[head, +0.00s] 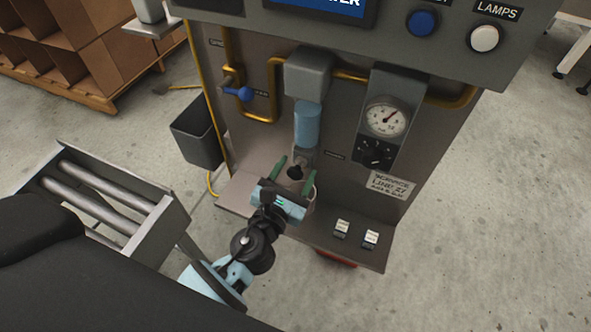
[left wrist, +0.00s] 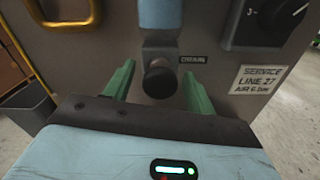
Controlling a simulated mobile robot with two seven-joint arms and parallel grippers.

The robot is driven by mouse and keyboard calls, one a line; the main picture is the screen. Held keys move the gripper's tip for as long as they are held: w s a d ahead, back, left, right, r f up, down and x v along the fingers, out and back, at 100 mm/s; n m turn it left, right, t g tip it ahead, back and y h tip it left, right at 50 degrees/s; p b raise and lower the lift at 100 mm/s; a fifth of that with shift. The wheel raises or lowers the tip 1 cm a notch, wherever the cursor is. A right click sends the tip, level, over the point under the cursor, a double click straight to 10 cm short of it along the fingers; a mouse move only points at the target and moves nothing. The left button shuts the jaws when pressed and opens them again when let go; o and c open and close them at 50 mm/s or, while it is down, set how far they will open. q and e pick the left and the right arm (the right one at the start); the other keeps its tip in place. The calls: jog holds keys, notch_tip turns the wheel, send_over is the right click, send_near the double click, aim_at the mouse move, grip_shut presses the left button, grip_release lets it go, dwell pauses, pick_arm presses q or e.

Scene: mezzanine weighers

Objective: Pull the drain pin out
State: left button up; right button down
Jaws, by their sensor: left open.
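The drain pin (left wrist: 158,80) shows a round black knob under the blue cylinder (left wrist: 160,14), beside the DRAIN label (left wrist: 193,59). In the head view the dark knob (head: 295,173) is partly behind my gripper. My left gripper (head: 294,168) is open at the panel's front, its green fingers pointing at the panel. In the left wrist view the fingers stand left and right of the knob, with visible gaps on both sides. I cannot tell how far the fingertips reach past the knob. My right gripper is not in view.
The panel carries a brass pipe (head: 259,116) with a blue-handled valve (head: 240,93), a pressure gauge (head: 386,117) and a black dial (head: 375,154). Two small switches (head: 342,228) sit on the lower ledge. A dark bin (head: 197,135) and a roller frame (head: 165,215) stand left.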

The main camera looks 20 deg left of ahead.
pick_arm(q)
jog(key=shift+w, duration=0.2)
grip_shut()
jog(key=shift+s, duration=1.3)
jog(key=shift+f, duration=0.1)
grip_release()
jog(key=shift+s, duration=0.15)
